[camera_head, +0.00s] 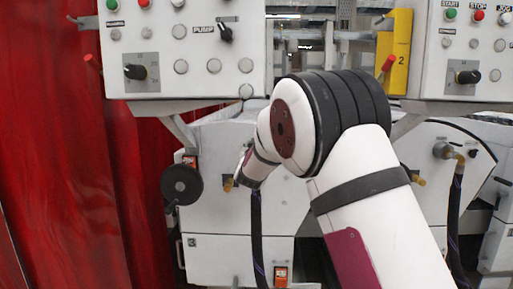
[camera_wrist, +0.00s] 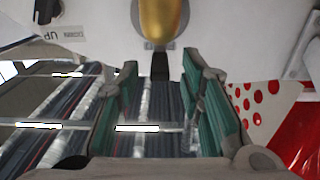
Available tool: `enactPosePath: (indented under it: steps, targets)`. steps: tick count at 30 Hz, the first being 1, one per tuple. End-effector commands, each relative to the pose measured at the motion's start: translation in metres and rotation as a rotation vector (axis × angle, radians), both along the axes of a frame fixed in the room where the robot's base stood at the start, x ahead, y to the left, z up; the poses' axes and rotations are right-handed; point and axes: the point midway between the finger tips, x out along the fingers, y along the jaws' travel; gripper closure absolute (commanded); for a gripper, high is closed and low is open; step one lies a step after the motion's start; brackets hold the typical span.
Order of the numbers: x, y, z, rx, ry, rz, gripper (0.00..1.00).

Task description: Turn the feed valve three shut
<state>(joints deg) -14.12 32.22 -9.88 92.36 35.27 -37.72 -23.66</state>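In the wrist view, my gripper (camera_wrist: 161,70) is open, its two green-padded fingers apart with nothing between them. A brass-yellow valve part (camera_wrist: 160,18) with a dark stem sits on a pale panel just beyond the fingertips, roughly centred between them and apart from them. In the head view, a small yellow valve handle (camera_head: 229,184) shows on the white machine front, just left of the end of my arm. My arm hides most of the gripper there. I cannot read a number on this valve.
A black handwheel (camera_head: 181,184) stands left of the valve, and a black hose (camera_head: 257,235) hangs below it. Another yellow handle (camera_head: 418,181) is to the right. Control boxes (camera_head: 190,75) overhang above. A red curtain-like surface (camera_head: 70,150) fills the left.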

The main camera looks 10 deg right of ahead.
Motion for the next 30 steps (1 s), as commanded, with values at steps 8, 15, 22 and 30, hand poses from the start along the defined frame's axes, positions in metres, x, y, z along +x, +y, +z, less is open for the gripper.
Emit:
enactPosePath:
  steps: [8, 15, 22, 30]
  targets:
    - [0.028, -0.007, 0.000, 0.000, 0.000, 0.000, 0.65]
    - [0.031, -0.008, 0.000, 0.000, 0.000, 0.001, 0.65]
    - [0.031, -0.008, 0.000, 0.000, 0.001, 0.001, 0.90]
    - [0.031, -0.008, 0.000, 0.000, 0.001, 0.001, 1.00]
